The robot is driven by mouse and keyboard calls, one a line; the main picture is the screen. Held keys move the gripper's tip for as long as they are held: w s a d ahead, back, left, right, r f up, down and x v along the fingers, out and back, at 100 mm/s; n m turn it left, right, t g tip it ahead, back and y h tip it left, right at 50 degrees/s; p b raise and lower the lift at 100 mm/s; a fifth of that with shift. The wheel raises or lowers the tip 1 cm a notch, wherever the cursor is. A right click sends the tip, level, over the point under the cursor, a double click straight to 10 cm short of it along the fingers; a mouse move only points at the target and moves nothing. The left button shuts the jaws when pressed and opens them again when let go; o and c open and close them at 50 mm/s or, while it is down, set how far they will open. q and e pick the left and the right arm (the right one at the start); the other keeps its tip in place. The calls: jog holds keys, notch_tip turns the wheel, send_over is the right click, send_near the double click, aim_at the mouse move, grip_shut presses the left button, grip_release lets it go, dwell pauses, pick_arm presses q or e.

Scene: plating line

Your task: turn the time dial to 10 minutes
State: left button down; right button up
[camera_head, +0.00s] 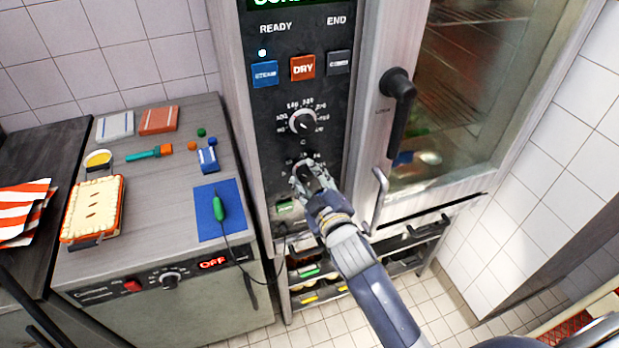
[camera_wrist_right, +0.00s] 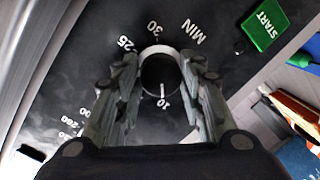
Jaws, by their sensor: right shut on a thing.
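The time dial (camera_wrist_right: 158,72) is a dark round knob with a pale rim on the black oven panel (camera_head: 278,150). In the right wrist view its white pointer line lies in line with the printed 10. The labels 25, 30 and MIN show on its other side. My right gripper (camera_head: 312,178) is on the dial, with one finger at each side of it, shut on it. In the head view the gripper hides most of the dial. My left gripper is not in view.
The temperature dial (camera_head: 302,122) sits just above my right gripper. A green START button (camera_wrist_right: 264,25) is near the dial. The oven door handle (camera_head: 398,95) and a metal latch (camera_head: 379,200) stand out to the right. A counter with a pie (camera_head: 93,208) is at left.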

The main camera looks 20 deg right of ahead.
jog(key=o, duration=1)
jog(key=shift+o, duration=0.2)
jog(key=s+r, duration=0.1)
jog(key=s, duration=1.1)
jog(key=shift+d+r, duration=0.2)
jog(key=shift+d, duration=0.05)
jog(key=shift+w, duration=0.1)
